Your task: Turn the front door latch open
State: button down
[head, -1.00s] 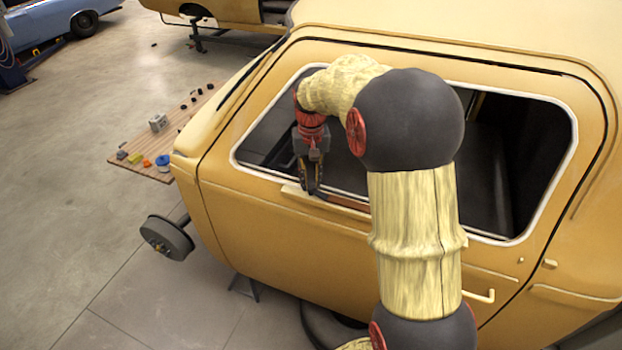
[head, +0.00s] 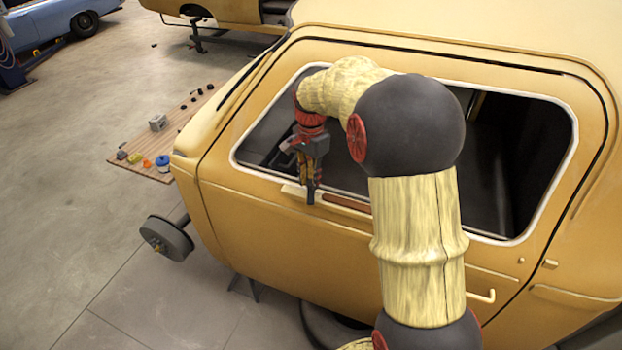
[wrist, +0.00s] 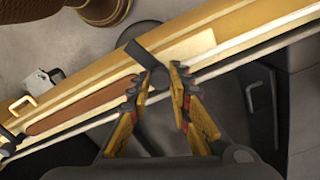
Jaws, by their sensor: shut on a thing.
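The yellow car door (head: 250,240) fills the middle of the head view, with its white-framed window opening. My gripper (head: 311,193) points down at the window's lower edge, near the front end of the sill. In the wrist view my gripper (wrist: 159,78) has its fingers on either side of a dark grey lever (wrist: 145,55), which lies above the sill, tilted across it. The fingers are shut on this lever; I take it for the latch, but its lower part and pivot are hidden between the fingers.
A brown strip (head: 347,203) runs along the sill beside my gripper. A cream handle (head: 482,296) sticks out lower on the door. A wheel hub (head: 167,239) juts out at the left. A wooden board (head: 150,150) with small parts lies on the floor.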

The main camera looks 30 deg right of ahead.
aim_at(311, 181)
jog(key=m, duration=0.4)
jog(key=shift+m, duration=0.3)
dwell(0.3)
jog(key=c, duration=1.6)
grip_release()
notch_tip(311, 181, up, 12)
